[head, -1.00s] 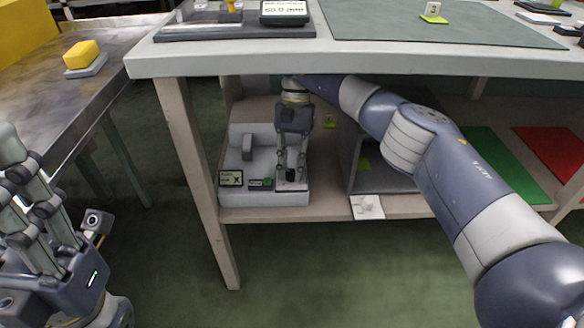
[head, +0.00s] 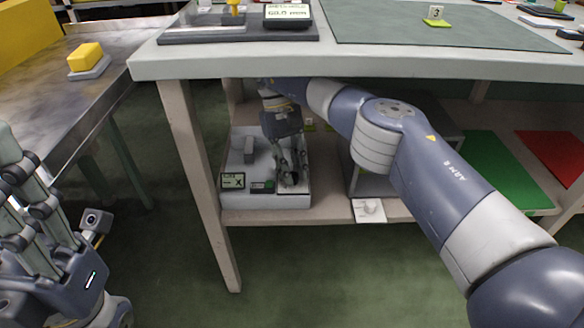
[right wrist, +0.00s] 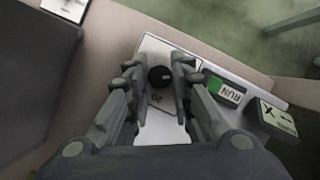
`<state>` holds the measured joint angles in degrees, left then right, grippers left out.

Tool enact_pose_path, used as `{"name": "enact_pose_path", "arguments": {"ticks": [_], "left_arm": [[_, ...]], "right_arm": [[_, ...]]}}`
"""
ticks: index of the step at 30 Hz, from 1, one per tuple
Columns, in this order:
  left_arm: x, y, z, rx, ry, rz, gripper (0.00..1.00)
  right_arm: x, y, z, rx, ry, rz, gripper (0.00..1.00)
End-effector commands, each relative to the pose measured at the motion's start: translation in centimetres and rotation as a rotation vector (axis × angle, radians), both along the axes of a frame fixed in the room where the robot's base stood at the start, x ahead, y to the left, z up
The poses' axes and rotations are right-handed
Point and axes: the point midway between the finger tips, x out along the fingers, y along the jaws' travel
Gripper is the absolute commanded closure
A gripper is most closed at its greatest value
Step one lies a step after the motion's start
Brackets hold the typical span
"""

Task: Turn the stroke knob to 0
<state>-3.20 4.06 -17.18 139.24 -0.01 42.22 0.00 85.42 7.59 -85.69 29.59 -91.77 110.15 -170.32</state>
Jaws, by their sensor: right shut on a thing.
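The stroke knob (right wrist: 159,76) is small, round and black, on a pale plate (right wrist: 152,50) with small marks on the machine. Its setting cannot be read. My right gripper (right wrist: 160,77) is shut on the knob, one finger on each side. In the head view my right gripper (head: 291,181) reaches down to the grey-white machine (head: 265,201) on the lower shelf, leaning with its wrist to the left, and its fingers largely hide the knob. My left gripper (head: 30,195) is at the left edge, away from the machine; its fingertips are not clearly seen.
Beside the knob are a green RUN panel (right wrist: 223,90) and a small display with an X (right wrist: 275,115). The tabletop's edge (head: 350,66) is above my right arm. A grey box (head: 390,181) stands right of the machine. A card (head: 369,210) hangs at the shelf edge.

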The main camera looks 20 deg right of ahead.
Motion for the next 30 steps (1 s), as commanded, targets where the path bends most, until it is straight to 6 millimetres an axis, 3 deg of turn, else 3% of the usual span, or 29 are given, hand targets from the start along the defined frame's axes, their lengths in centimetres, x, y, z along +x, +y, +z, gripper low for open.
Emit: {"name": "enact_pose_path", "arguments": {"ticks": [16, 17, 19, 30], "left_arm": [[0.31, -0.06, -0.35, 0.002, 0.016, 0.000, 0.60], [0.32, -0.06, -0.34, 0.002, 0.016, 0.000, 0.60], [0.32, -0.06, -0.34, 0.002, 0.017, 0.000, 0.60], [0.13, -0.04, -0.03, 0.004, 0.005, 0.000, 0.60]], "right_arm": [[0.10, -0.02, -0.02, -0.001, -0.004, 0.022, 1.00], [0.11, -0.02, -0.02, -0.001, -0.005, 0.021, 0.72], [0.09, -0.01, -0.03, 0.000, -0.004, 0.021, 0.59], [0.02, 0.02, -0.01, 0.001, -0.002, 0.022, 0.59]]}}
